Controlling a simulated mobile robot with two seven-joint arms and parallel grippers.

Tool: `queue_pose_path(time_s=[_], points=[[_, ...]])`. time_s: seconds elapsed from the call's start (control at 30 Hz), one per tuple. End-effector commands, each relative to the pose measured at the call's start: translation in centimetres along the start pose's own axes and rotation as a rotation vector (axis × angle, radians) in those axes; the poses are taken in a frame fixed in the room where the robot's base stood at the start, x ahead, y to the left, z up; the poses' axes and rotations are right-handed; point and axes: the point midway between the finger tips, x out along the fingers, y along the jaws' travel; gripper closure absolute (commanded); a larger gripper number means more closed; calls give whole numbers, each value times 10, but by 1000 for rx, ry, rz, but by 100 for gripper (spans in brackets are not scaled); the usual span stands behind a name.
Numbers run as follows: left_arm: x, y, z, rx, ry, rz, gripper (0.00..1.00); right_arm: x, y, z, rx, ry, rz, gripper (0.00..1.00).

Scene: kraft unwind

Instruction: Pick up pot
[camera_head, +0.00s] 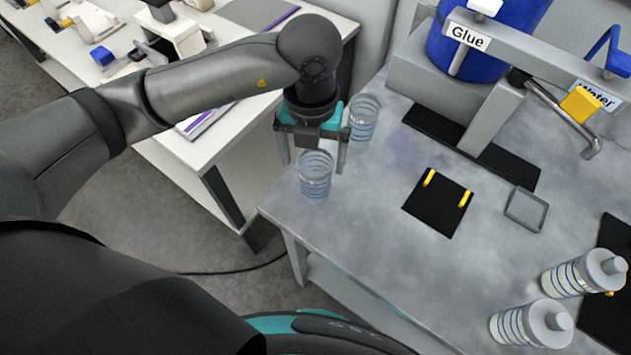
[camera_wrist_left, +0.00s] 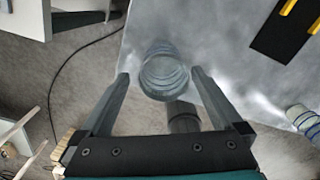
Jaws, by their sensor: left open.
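A clear pot with blue rings (camera_head: 315,178) stands upright at the near left corner of the grey table (camera_head: 385,215). A second clear ringed pot (camera_head: 363,120) stands behind it, to the right. My left gripper (camera_head: 312,165) points down at the nearer pot, with its fingers apart and nothing held. In the left wrist view, a ringed pot (camera_wrist_left: 163,74) lies between the two open fingertips (camera_wrist_left: 160,77) in the picture; I cannot tell whether they touch it. My right gripper does not show.
Two capped ringed bottles (camera_head: 584,273) (camera_head: 533,324) stand at the right. A black mat with yellow pegs (camera_head: 437,205) and a small grey tray (camera_head: 526,208) lie mid-table. The glue and water dispenser (camera_head: 490,60) stands at the back. A white table (camera_head: 190,150) is left.

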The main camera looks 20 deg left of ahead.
Motion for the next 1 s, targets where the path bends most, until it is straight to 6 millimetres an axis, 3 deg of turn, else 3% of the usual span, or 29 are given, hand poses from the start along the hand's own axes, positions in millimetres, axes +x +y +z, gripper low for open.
queue_pose_path(time_s=[0.23,0.5,0.8,1.0], points=[[18,-1,0,0,2,0,0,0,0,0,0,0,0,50],[56,-5,0,1,2,-2,0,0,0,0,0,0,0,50],[61,-5,0,1,-1,-2,0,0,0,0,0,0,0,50],[61,-5,0,1,0,-2,21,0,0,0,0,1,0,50]])
